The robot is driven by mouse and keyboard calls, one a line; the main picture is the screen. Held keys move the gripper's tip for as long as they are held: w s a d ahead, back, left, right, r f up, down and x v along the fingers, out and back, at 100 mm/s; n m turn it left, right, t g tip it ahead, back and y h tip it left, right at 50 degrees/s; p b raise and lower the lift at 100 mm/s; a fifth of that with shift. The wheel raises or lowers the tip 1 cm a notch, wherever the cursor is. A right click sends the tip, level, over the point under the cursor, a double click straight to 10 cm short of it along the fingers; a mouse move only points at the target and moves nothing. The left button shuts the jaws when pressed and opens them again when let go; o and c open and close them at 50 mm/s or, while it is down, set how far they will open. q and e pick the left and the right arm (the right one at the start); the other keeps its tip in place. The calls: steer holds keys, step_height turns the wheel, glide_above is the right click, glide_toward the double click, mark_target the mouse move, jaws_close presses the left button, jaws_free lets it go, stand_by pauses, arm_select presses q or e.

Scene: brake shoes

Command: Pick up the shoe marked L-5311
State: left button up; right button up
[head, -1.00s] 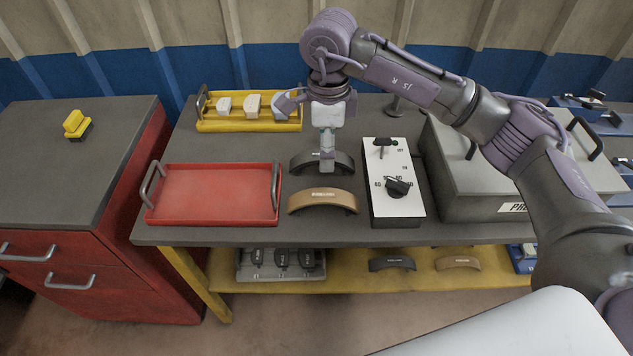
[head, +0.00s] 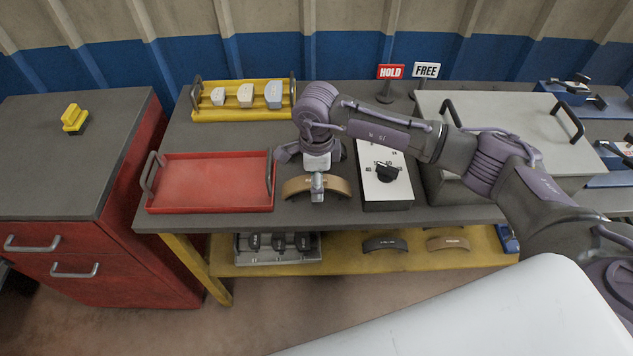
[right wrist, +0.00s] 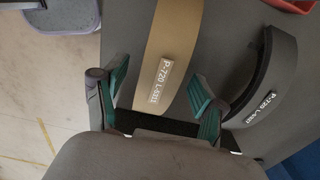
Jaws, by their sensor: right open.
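A tan curved brake shoe (head: 337,187) lies on the grey bench top, right of the red tray. In the right wrist view the tan shoe (right wrist: 174,45) carries a white label that seems to read P-720 L-5311. A dark shoe (right wrist: 268,88) lies beside it, with a P-720 label whose last digits are unclear; my arm mostly hides it in the head view. My right gripper (head: 318,188) points down over the middle of the tan shoe. Its open fingers (right wrist: 160,88) stand either side of that shoe. My left gripper is not in view.
The red tray (head: 210,206) is empty. A white control box (head: 386,196) with a black knob stands close to the right. A yellow tray (head: 215,116) with three blocks is behind. HOLD (head: 390,72) and FREE (head: 426,70) signs stand behind. More shoes lie on the lower shelf (head: 345,262).

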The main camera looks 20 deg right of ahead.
steer(key=shift+c, duration=0.4)
jaws_close()
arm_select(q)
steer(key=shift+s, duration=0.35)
